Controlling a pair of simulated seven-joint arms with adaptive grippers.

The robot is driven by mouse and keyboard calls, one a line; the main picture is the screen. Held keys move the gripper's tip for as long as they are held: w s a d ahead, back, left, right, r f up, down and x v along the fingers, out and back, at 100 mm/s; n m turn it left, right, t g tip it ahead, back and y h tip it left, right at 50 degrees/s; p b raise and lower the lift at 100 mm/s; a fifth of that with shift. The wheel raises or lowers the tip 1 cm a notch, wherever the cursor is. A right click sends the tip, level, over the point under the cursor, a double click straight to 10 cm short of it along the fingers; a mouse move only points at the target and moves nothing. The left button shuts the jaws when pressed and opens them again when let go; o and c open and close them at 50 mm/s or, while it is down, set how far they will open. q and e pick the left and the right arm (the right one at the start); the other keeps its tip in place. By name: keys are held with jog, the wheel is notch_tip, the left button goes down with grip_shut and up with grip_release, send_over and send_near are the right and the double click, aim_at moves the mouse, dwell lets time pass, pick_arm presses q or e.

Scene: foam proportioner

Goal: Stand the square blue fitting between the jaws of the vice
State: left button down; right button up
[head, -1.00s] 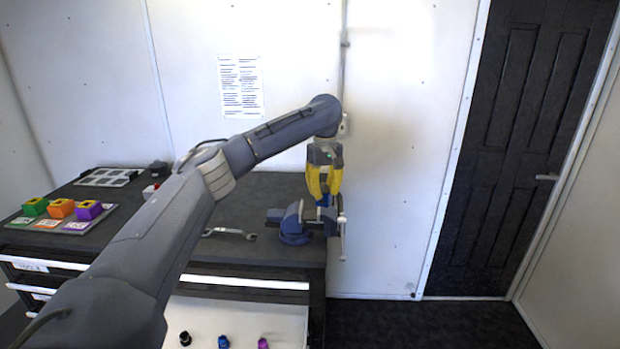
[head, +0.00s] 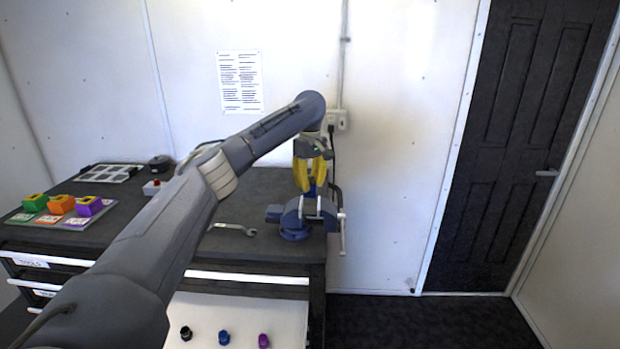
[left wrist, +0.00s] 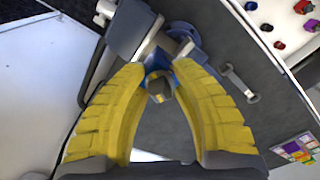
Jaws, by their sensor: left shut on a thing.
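The square blue fitting (head: 313,187) is between the yellow fingers of my left gripper (head: 311,188), which is shut on it. The blue-grey vice (head: 293,226) stands at the bench's right end. The gripper points down and holds the fitting just above the vice, over the gap between its jaws as far as the head view shows. Whether they touch is unclear. My right gripper is not in view.
A wrench (head: 233,229) lies on the bench left of the vice. Green (head: 35,203), orange (head: 61,204) and purple (head: 89,206) blocks sit at the far left. Small fittings lie on a white surface below the bench front. The vice handle (head: 342,232) sticks out right.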

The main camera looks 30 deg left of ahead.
aim_at(310, 197)
pick_arm(q)
jog(key=shift+f, duration=2.6)
jog(key=c, duration=1.1)
grip_release()
jog(key=shift+f, duration=0.1)
jog(key=shift+o, duration=0.2)
jog(key=shift+r, duration=4)
